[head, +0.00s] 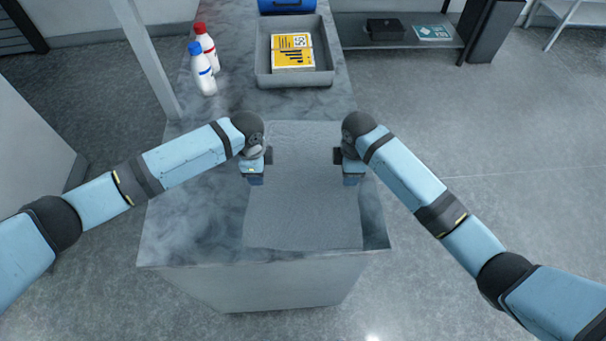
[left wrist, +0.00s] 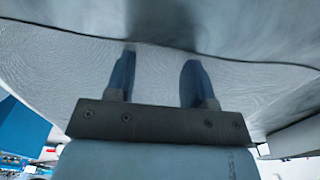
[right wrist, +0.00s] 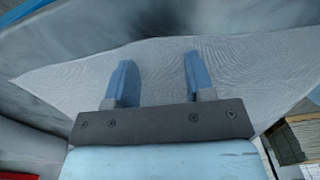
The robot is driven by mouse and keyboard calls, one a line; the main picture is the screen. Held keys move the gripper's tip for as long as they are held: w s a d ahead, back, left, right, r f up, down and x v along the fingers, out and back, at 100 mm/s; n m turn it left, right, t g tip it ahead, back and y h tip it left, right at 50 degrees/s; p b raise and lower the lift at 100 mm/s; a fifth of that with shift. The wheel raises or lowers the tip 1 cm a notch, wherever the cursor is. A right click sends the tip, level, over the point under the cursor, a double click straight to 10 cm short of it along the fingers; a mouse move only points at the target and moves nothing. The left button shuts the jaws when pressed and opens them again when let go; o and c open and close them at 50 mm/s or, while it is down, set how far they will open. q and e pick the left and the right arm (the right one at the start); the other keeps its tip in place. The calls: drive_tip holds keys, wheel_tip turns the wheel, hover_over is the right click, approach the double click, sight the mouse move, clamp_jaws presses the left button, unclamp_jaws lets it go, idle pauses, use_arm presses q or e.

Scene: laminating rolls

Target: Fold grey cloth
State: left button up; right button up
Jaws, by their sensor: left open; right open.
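The grey cloth (head: 303,211) lies flat and spread on the marble-patterned counter (head: 195,225), reaching close to its front edge. My left gripper (head: 255,180) is over the cloth's left edge, and my right gripper (head: 351,180) is over its right edge. In the left wrist view the open, empty fingers (left wrist: 158,80) point at the cloth (left wrist: 225,85). In the right wrist view the open fingers (right wrist: 158,80) also have cloth (right wrist: 240,75) beneath them, with nothing between them. I cannot tell whether the fingertips touch the cloth.
A grey tray (head: 263,60) with a yellow-and-white packet (head: 293,52) stands at the back of the counter. Two white bottles, one with a red cap (head: 207,45) and one with a blue cap (head: 203,72), stand at the back left. A blue case (head: 287,5) is behind the tray.

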use_arm(q)
drive_tip(key=shift+f, duration=0.25)
use_arm(e)
drive_tip(key=shift+f, duration=0.25)
use_arm(q)
drive_tip(key=shift+r, duration=0.15)
use_arm(e)
drive_tip(key=shift+r, duration=0.15)
use_arm(q)
clamp_jaws()
use_arm(e)
clamp_jaws()
